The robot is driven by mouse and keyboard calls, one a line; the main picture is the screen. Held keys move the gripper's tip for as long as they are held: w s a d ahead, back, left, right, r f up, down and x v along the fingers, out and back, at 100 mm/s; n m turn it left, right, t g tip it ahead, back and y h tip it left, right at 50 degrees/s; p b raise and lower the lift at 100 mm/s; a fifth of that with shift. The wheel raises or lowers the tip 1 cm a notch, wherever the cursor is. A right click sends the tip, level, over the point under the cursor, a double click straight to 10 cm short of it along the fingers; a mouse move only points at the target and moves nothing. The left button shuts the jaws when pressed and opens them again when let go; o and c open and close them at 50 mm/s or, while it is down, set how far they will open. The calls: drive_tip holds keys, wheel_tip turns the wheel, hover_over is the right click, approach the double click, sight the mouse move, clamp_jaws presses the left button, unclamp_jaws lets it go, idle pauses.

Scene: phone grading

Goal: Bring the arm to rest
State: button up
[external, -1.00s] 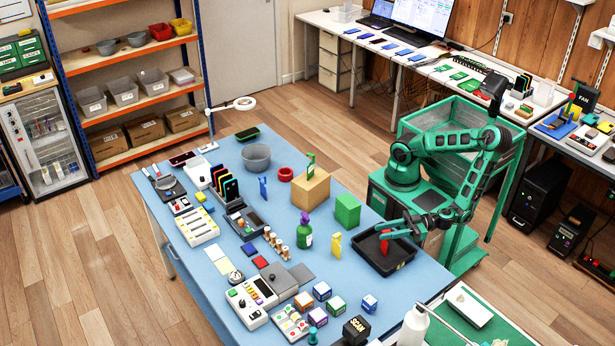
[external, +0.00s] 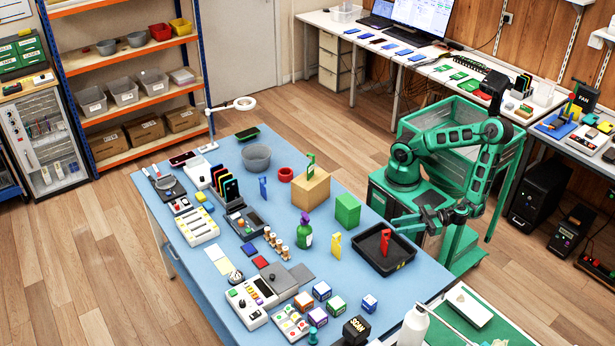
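My gripper (external: 402,225) hangs in the air at the right edge of the blue table (external: 185,240), above and to the right of the black tray (external: 366,262). It looks empty, but its fingers are too small to tell whether they are open or shut. A red figure-like piece (external: 385,242) stands in the black tray, apart from my gripper.
A green box (external: 347,210), a yellow piece (external: 337,245) and a purple-topped green bottle (external: 304,231) stand left of the tray. Several small coloured boxes lie in front. A white bottle (external: 414,326) stands at the near right.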

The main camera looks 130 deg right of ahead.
drive_tip(key=s+d+r+m+g+h, duration=0.1)
drive_tip(key=d+m+g+h, duration=0.15)
drive_tip(key=d+g, duration=0.95)
drive_tip(key=s+d+m+g+h, duration=0.1)
drive_tip(key=s+d+m+g, duration=0.15)
drive_tip(key=d, duration=1.75)
drive_tip(key=s+d+g+y, duration=0.4)
drive_tip(key=s+d+y, duration=0.3)
drive_tip(key=d, duration=0.1)
drive_tip(key=s+d+r+n+t+y, duration=0.2)
drive_tip(key=s+r+n+y, duration=0.1)
drive_tip(key=s, duration=0.5)
drive_tip(key=shift+s+r+n+y, duration=0.2)
drive_tip(key=shift+s+n+y, duration=0.1)
drive_tip(key=shift+y, duration=0.25)
